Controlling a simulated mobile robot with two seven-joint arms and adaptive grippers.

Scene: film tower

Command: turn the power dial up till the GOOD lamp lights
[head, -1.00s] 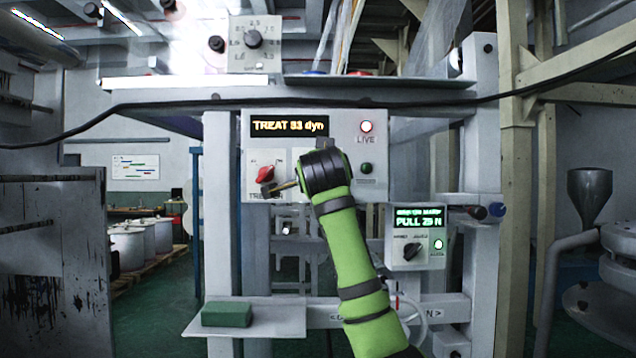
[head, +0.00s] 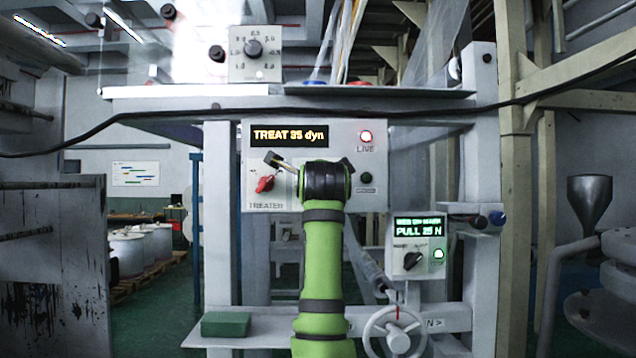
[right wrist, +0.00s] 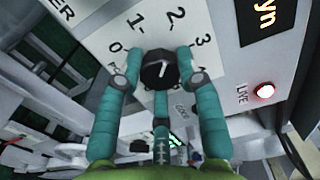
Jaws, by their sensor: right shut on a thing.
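The treater panel (head: 285,200) in the head view has a display (head: 289,135) that reads about "TREAT 35 dyn". A red lamp marked LIVE (head: 366,137) is lit. A dark green lamp (head: 366,178) below it looks unlit; its label is too small to read. The black power dial (right wrist: 158,70) shows in the right wrist view on a scale with 0, 1, 2 and 3. My right gripper (right wrist: 160,60) is shut on it, with fingers at both sides. In the head view my right gripper (head: 312,164) and arm hide the dial. My left gripper is not in view.
A red knob (head: 265,184) sits left of my right gripper. A small pull meter (head: 418,245) with a lit green lamp is at lower right. A handwheel (head: 397,340) stands near the lower shelf, where a green block (head: 226,324) lies. A black cable crosses above the panel.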

